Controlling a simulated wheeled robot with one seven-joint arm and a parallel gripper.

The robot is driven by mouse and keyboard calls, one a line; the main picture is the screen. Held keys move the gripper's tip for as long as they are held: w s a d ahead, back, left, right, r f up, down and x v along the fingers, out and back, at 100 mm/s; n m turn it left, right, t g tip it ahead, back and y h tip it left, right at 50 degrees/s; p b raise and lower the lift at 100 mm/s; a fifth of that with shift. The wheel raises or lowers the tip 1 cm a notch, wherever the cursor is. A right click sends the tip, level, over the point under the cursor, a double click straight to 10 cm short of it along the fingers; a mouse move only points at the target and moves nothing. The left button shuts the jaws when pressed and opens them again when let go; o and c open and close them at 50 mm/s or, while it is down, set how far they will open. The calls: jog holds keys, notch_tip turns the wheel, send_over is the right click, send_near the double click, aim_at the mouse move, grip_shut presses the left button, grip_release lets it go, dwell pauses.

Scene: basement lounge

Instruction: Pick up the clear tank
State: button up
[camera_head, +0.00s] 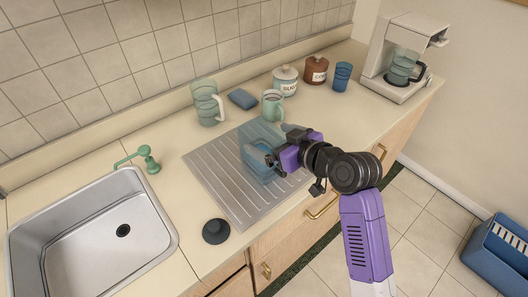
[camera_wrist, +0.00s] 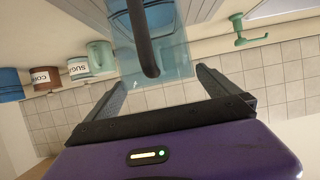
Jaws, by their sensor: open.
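The clear tank (camera_head: 258,158) is a see-through bluish box standing on the ribbed metal drainboard (camera_head: 218,180) beside the sink. In the wrist view the tank (camera_wrist: 174,58) shows at top centre, with a dark curved bar in front of it, perhaps its handle. My gripper (camera_head: 277,146) is at the tank's right side in the head view, partly covering it. In the wrist view my gripper (camera_wrist: 160,80) is open, with one finger to each side of the tank's near part. Contact between the fingers and the tank cannot be told.
A clear pitcher (camera_head: 207,102), blue sponge (camera_head: 242,99), green mug (camera_head: 272,105), sugar jar (camera_head: 285,80), brown jar (camera_head: 316,70) and blue cup (camera_head: 342,77) stand behind. A coffee maker (camera_head: 391,86) is at right. The sink (camera_head: 70,216) and black stopper (camera_head: 216,231) are left and front.

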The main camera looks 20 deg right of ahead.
jog(key=shift+x, duration=1.7)
jog(key=c, duration=1.7)
jog(key=shift+r, duration=0.15)
jog(key=shift+c, duration=1.3)
